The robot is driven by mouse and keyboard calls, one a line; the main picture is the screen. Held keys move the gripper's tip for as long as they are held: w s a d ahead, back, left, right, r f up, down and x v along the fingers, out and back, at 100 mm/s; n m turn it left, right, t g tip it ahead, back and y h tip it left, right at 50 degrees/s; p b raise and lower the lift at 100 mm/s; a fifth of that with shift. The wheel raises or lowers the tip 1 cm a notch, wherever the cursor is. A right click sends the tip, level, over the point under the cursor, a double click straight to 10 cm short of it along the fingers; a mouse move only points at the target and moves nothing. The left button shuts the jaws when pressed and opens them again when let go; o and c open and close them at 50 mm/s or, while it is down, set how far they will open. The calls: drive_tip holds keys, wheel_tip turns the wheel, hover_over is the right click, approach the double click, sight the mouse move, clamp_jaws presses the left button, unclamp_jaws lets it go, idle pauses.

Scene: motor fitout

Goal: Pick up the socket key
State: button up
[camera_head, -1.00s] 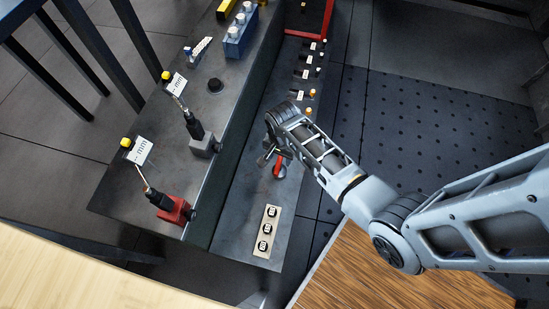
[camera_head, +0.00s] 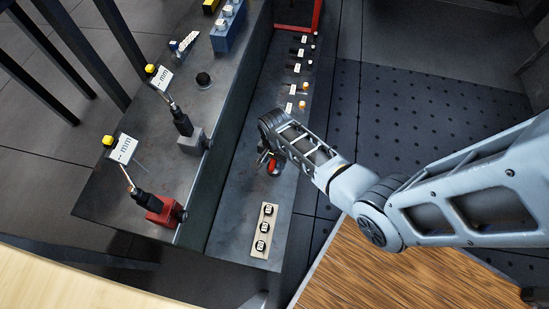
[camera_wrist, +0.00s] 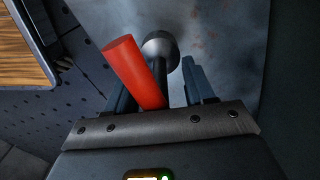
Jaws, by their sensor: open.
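The socket key appears as a red handle (camera_wrist: 138,73) beside a dark shaft with a round grey head (camera_wrist: 160,47) in the wrist view. I cannot tell how the two parts join, as their lower ends are hidden behind my gripper's body. My gripper (camera_wrist: 156,84) is open, with one dark finger on each side of these parts. In the head view, my gripper (camera_head: 264,158) is low over the dark bench, and the red handle (camera_head: 272,167) shows just beside it, partly covered. Contact with the fingers cannot be made out.
A raised shelf (camera_head: 150,130) on the left bears a red-based tool (camera_head: 164,211) and a grey-based tool (camera_head: 191,142). A wooden surface (camera_head: 385,275) lies at lower right.

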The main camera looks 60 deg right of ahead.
drive_tip(key=shift+c, duration=0.3)
clamp_jaws()
drive_tip(key=shift+r, duration=0.15)
idle(0.3)
